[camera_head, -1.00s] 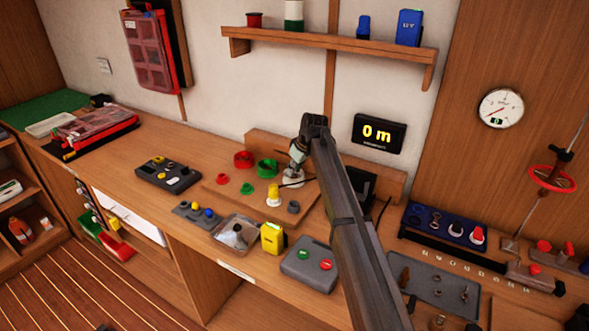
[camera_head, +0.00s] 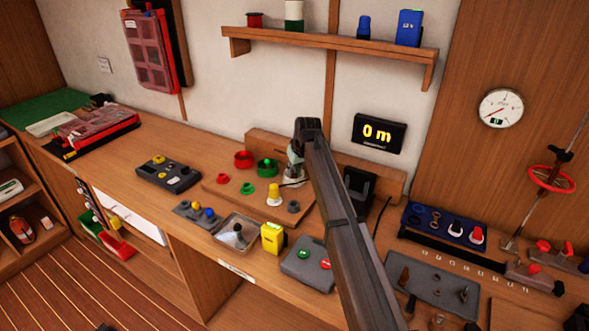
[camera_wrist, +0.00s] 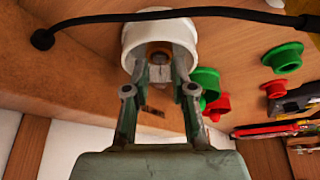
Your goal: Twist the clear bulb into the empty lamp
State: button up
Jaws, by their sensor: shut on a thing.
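My gripper (camera_head: 295,158) points down at a white lamp (camera_head: 292,183) on the wooden board at the back of the bench. In the wrist view the white cup of the lamp (camera_wrist: 133,44) opens toward me, with a brown ring inside it. My gripper's fingers (camera_wrist: 160,68) are close together and reach into the cup's mouth. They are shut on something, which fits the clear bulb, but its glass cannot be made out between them. How deep the bulb sits in the lamp is hidden.
Green (camera_head: 266,167) and red (camera_head: 243,159) round fittings and a yellow-topped piece (camera_head: 273,196) stand beside the lamp. A black cable (camera_wrist: 215,13) crosses close to the cup. A clear tray (camera_head: 222,238) holding a dark round object and a yellow box (camera_head: 273,237) stand in front.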

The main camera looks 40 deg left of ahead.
jog(key=shift+m+t+h, duration=0.3)
jog(key=shift+m+t, duration=0.2)
jog(key=shift+m, duration=1.2)
jog(key=o, duration=0.8)
jog(key=shift+o, duration=0.2)
jog(key=shift+r, duration=0.1)
jog(key=v, duration=1.1)
jog(key=shift+r, duration=0.4)
jog(key=shift+s, duration=0.2)
